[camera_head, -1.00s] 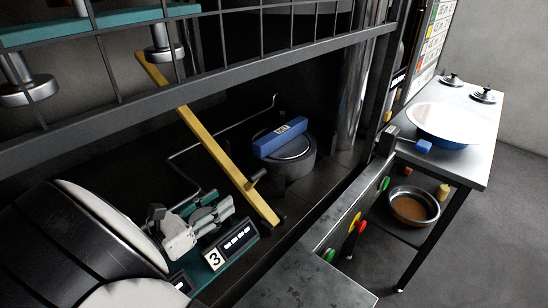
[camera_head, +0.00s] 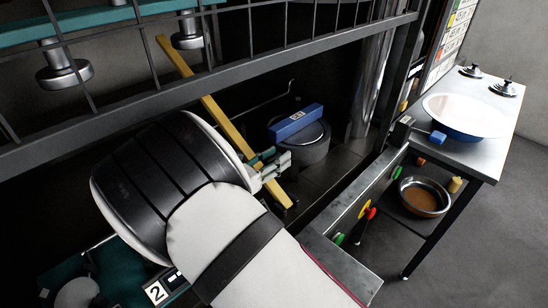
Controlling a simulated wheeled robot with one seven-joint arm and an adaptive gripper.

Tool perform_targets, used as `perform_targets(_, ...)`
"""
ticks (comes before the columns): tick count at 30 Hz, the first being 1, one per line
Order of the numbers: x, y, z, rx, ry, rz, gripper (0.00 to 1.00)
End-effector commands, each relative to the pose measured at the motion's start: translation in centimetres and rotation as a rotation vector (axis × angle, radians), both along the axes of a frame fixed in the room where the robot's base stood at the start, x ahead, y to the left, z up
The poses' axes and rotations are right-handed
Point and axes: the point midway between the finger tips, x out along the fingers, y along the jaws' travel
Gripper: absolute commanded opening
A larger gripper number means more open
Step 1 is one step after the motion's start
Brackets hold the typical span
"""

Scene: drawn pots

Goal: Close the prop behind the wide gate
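A long yellow bar (camera_head: 222,119) slants across the dark bay, its upper end behind the dark mesh frame (camera_head: 209,82). Behind it are a round grey pot (camera_head: 312,150) with a blue labelled block (camera_head: 296,123) on top, and a thin bent metal rod (camera_head: 268,108). I cannot tell for sure which of these is the prop or the wide gate. My gripper (camera_head: 281,168), grey with teal parts, is at the lower part of the yellow bar and overlaps it in the picture. Contact is unclear.
A metal ledge (camera_head: 345,262) with coloured knobs (camera_head: 365,210) runs at the lower right. Beyond it stands a table (camera_head: 497,152) with a white-and-blue basin (camera_head: 466,116); a steel bowl (camera_head: 424,196) sits below. A plate numbered 2 (camera_head: 157,292) is at lower left.

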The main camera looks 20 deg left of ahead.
Motion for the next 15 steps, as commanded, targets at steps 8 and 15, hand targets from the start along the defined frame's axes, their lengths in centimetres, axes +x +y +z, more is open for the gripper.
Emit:
perform_targets(8, 0.04, -0.01, 0.00, 0.000, 0.000, 0.000, 0.27)
perform_targets(15, 0.01, -0.04, -0.05, -0.001, 0.000, -0.001, 0.00)
